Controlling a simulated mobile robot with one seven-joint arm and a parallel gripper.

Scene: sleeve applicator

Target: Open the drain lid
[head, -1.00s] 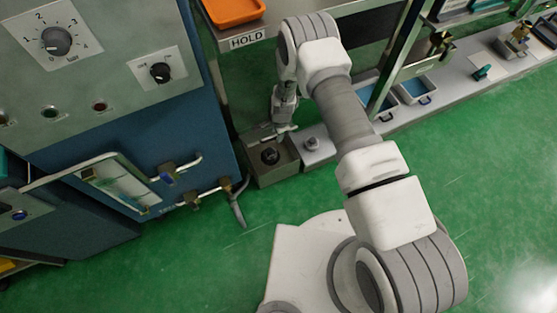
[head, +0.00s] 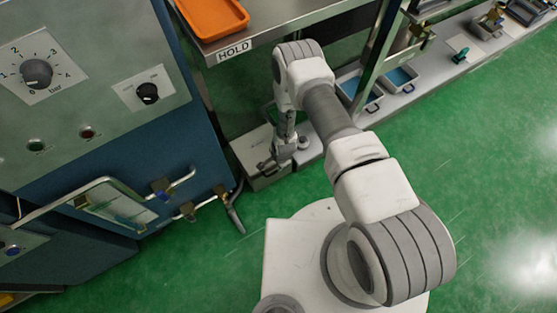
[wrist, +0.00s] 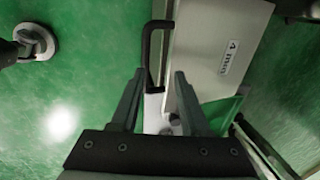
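A low grey box (head: 250,142) stands on the floor beside the blue machine in the head view. Its top looks like a flat pale lid. The wrist view shows a pale panel (wrist: 212,30) labelled "4 min", with a black bar handle (wrist: 147,50) along its left edge; I take this to be the same box. My gripper (wrist: 159,72) is open, and its fingertips appear on either side of the handle's lower end. I cannot tell whether they touch it. In the head view my gripper (head: 268,163) is small, over the box's near edge.
The blue machine (head: 170,150) with pipes and valves (head: 187,208) is at the left. A shelf with an orange tray (head: 212,15) overhangs behind. Small bins (head: 360,85) stand at the right. Green floor (head: 480,170) is clear on the right.

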